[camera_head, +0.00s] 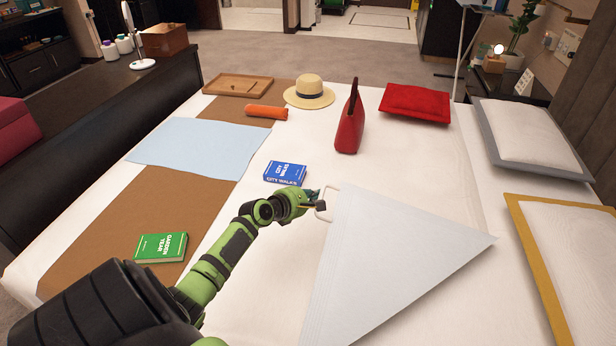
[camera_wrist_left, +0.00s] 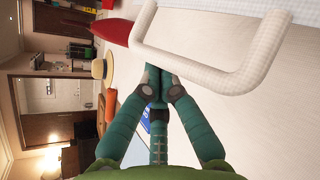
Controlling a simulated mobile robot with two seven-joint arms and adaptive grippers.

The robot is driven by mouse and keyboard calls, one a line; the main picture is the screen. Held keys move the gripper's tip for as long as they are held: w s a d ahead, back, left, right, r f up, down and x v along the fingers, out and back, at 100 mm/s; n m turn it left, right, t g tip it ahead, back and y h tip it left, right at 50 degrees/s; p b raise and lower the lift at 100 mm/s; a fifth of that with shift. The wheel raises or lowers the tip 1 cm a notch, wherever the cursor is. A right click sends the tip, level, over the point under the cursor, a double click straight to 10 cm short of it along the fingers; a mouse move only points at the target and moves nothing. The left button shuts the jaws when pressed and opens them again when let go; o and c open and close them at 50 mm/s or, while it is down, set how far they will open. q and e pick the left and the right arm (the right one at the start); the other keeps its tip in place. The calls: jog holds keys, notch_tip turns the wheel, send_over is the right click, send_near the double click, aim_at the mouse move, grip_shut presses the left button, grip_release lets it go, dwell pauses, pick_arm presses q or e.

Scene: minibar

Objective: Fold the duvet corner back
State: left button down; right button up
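The duvet corner (camera_head: 395,245) is turned back as a pale grey-blue triangular flap on the white bed. Its tip points away from me, and a white loop handle (camera_head: 321,214) sits at that tip. My left gripper (camera_head: 316,197) is at the loop. In the left wrist view, its fingers (camera_wrist_left: 157,82) come together at the lower bar of the loop (camera_wrist_left: 205,82), which partly hides the fingertips. It looks shut on the loop. My right gripper is not in view.
A blue book (camera_head: 285,173) lies close beyond my left gripper. A red bag (camera_head: 350,125), straw hat (camera_head: 309,92), orange roll (camera_head: 266,112), wooden tray (camera_head: 237,85) and red cushion (camera_head: 415,102) lie farther back. A green book (camera_head: 161,247) lies left; pillows (camera_head: 530,135) are right.

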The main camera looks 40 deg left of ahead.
pick_arm(q)
jog(key=s+d+r+m+t+y+p, duration=0.1)
jog(key=s+d+r+m+p, duration=0.1)
jog(key=d+r+p, duration=0.8)
jog(key=shift+s+d+r+m+y+p, duration=0.5)
jog(key=shift+r+p, duration=1.4)
jog(key=shift+p, duration=2.2)
jog(key=shift+s, duration=0.1)
